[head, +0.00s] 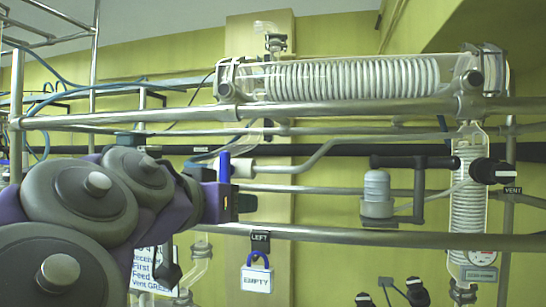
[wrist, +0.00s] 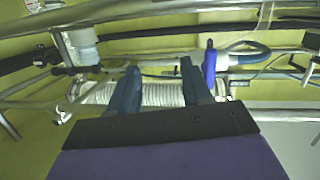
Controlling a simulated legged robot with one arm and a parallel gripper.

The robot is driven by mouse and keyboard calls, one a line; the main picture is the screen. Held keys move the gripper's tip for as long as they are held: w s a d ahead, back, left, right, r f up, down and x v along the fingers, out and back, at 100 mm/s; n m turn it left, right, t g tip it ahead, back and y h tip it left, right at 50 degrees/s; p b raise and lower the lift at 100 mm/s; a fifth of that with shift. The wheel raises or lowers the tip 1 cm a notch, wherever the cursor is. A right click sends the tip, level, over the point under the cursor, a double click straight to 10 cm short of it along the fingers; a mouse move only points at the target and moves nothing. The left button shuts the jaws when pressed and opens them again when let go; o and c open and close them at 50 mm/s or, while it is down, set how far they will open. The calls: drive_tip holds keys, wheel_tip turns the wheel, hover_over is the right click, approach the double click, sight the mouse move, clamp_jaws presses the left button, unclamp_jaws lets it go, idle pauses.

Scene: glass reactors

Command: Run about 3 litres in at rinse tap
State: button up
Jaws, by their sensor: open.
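A blue lever (head: 224,167) stands upright on a pale tap body (head: 243,172) at the end of a grey pipe, left of centre in the head view. No readable label names it as the rinse tap. My gripper (head: 246,203) is just below and beside it. In the wrist view, the blue lever (wrist: 209,63) shows beside the right finger's tip, outside the gap. My two fingers (wrist: 158,70) are apart there, with nothing clearly held between them. I cannot tell whether a finger touches the lever.
A glass coil condenser (head: 350,78) lies across the top above steel rails (head: 380,236).

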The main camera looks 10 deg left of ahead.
drive_tip(key=s+a+r+t+y, duration=0.2)
drive_tip(key=s+a+r, duration=0.3)
drive_tip(key=a, duration=0.1)
drive_tip(key=p, duration=0.2)
approach(222, 168)
drive_tip(key=shift+n, duration=0.4)
drive_tip(key=w+p, duration=0.1)
drive_tip(key=w, duration=0.2)
drive_tip(key=w+p, duration=0.1)
drive_tip(key=w, duration=0.2)
drive_tip(key=w+d+p, duration=0.1)
drive_tip(key=w, duration=0.1)
drive_tip(key=shift+w+f+p, duration=0.1)
drive_tip(key=shift+w+p, duration=0.3)
drive_tip(key=shift+w+d, duration=0.15)
drive_tip(key=shift+w, duration=0.35)
drive_tip(key=shift+d, duration=0.1)
drive_tip(key=shift+c, duration=0.7)
drive_tip(key=shift+a, duration=0.3)
drive_tip(key=c, duration=0.5)
clamp_jaws()
